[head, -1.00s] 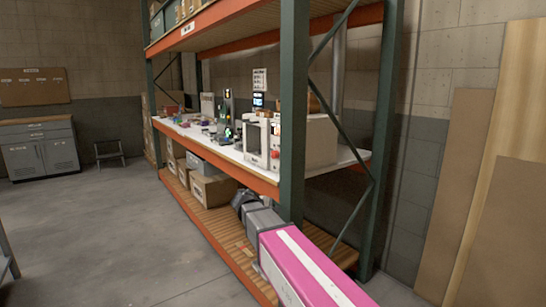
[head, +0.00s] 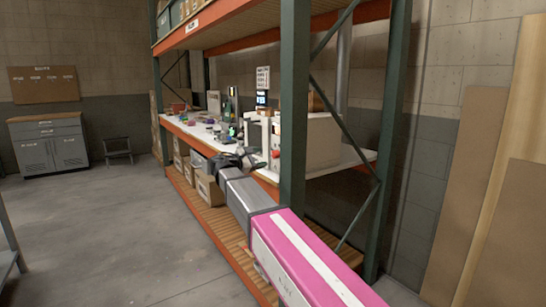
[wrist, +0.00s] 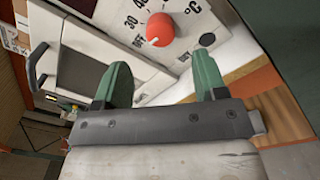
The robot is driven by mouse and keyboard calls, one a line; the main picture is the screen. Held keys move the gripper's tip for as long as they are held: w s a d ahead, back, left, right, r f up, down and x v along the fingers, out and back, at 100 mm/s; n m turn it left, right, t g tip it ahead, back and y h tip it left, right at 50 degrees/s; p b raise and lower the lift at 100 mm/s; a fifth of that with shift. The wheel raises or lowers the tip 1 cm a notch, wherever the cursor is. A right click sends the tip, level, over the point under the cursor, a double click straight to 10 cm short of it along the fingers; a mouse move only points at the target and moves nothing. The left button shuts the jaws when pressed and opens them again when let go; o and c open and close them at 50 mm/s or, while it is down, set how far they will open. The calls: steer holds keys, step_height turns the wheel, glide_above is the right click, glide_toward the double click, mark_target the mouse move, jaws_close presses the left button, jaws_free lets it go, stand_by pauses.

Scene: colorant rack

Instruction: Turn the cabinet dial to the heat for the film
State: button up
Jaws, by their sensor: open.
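The red dial (wrist: 162,29) sits on a pale panel in the wrist view, with "OFF", "30", "40" and "°C" printed around it. A small white mark on the dial appears to face "OFF". The white cabinet (wrist: 84,62) with a dark handle is left of the panel. My gripper (wrist: 162,82) is open and empty, its two green fingers apart below the dial and not touching it. In the head view my gripper (head: 229,162) is at the shelf's front edge, left of the cabinet (head: 257,134). I cannot pick out the film.
A green rack post (head: 294,110) stands close to the right of my arm. The white shelf top (head: 185,126) holds several small items. A sign (head: 263,78) and a lit display (head: 262,98) are behind the cabinet. The floor at left is clear.

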mark_target(273, 155)
steer(key=x, duration=0.7)
steer(key=shift+w+d, duration=0.1)
steer(key=c, duration=0.9)
